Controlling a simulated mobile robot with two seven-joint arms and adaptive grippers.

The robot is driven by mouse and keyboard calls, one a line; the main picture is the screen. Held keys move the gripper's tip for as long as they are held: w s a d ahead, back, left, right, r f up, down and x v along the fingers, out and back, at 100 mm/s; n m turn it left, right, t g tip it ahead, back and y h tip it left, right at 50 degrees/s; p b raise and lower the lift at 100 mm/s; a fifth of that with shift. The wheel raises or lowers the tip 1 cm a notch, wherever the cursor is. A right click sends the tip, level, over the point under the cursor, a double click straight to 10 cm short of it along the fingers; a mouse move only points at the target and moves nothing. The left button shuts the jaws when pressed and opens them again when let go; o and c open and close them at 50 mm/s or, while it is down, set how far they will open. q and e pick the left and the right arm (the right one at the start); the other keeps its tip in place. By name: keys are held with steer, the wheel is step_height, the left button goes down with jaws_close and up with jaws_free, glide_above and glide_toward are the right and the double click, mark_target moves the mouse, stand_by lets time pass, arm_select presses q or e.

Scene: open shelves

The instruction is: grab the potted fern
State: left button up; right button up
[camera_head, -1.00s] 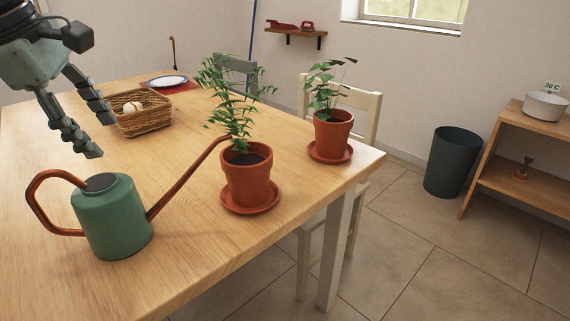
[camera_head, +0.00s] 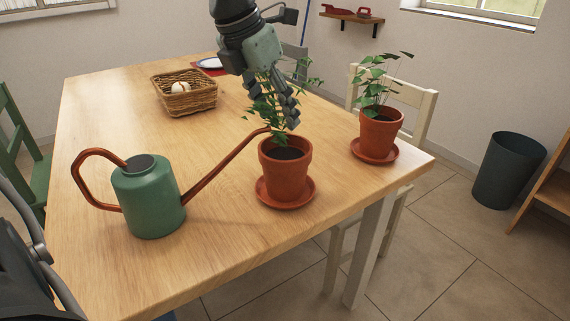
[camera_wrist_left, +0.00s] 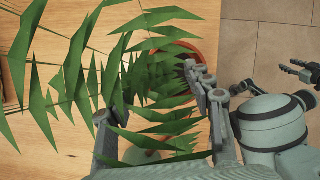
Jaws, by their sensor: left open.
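The potted fern (camera_head: 285,175) stands upright in a terracotta pot on a saucer, near the table's front edge. My left gripper (camera_head: 275,105) has come down over it, with its fingers among the fronds above the pot rim. In the left wrist view the fronds (camera_wrist_left: 135,75) spread between and in front of the open fingers (camera_wrist_left: 150,95), with the pot rim partly visible behind. The fingers are not closed on the plant; whether they touch leaves I cannot tell. Dark jointed parts, perhaps my right gripper (camera_wrist_left: 301,70), show at that view's right edge; their state is unclear.
A green watering can (camera_head: 148,198) stands left of the fern, its copper spout (camera_head: 225,166) reaching close to the pot. Another potted plant (camera_head: 379,131) stands to the right. A wicker basket (camera_head: 188,101) with something pale in it is behind. The table (camera_head: 120,105) is clear left of the basket.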

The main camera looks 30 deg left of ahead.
arm_select(q)
steer(key=shift+x, duration=0.8)
steer(key=shift+c, duration=0.6)
jaws_close()
steer(key=shift+r, duration=0.1)
